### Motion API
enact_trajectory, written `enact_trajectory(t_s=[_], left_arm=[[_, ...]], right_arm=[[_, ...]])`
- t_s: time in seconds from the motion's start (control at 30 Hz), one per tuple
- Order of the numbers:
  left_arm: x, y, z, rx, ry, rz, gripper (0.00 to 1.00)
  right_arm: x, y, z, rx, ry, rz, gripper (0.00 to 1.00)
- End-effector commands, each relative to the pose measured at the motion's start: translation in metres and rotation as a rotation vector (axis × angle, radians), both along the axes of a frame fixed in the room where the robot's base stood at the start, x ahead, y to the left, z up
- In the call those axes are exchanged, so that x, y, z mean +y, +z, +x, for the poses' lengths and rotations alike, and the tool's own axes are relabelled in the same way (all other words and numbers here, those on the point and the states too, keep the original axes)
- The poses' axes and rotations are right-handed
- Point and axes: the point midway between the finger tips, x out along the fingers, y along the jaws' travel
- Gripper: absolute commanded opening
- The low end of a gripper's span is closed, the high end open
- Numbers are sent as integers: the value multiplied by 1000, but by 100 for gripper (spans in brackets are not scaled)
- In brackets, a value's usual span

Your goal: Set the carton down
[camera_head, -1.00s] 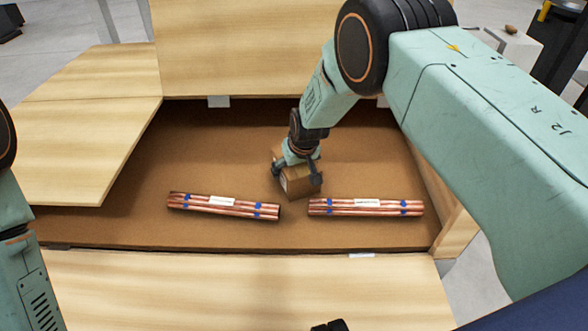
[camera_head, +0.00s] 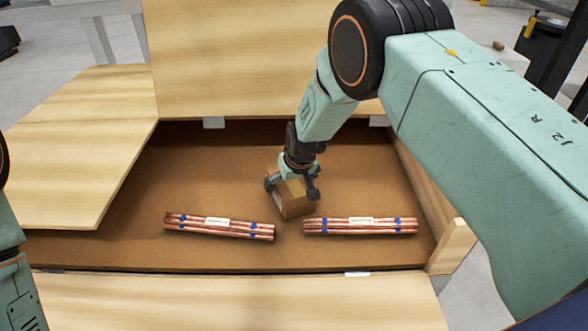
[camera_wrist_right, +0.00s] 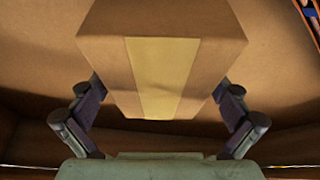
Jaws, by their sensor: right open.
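The carton (camera_head: 297,199) is a small brown box inside the large open crate, just behind the gap between two bundles of copper tubes. In the right wrist view the carton (camera_wrist_right: 163,60) shows a paler tape strip down its face and sits between the fingers. My right gripper (camera_head: 293,188) reaches down over the carton from above, its fingers open on either side of it. Whether the carton's underside rests on the crate floor (camera_head: 210,180) is hard to tell. Of my left side only arm parts show at the left edge; its gripper is out of view.
The left copper bundle (camera_head: 219,227) and right copper bundle (camera_head: 360,226) lie in front of the carton, with blue bands and white labels. Wooden flaps (camera_head: 75,140) stand open around the crate. The crate floor left of the carton is clear.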

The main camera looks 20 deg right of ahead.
Motion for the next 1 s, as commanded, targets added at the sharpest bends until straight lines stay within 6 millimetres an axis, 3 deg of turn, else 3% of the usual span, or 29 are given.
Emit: enact_trajectory(t_s=[0.03,0.1,0.4,0.6,1.0], left_arm=[[0,9,0,0,0,0,0],[0,15,0,0,0,0,0],[0,30,0,0,0,0,0],[0,33,0,0,0,0,0],[0,32,0,0,0,0,0]], right_arm=[[0,16,-4,0,1,-1,100],[-1,31,-10,-1,1,-1,100],[-3,76,-30,0,-1,0,100],[-4,87,-36,1,0,0,100],[-4,87,-36,0,1,0,100]])
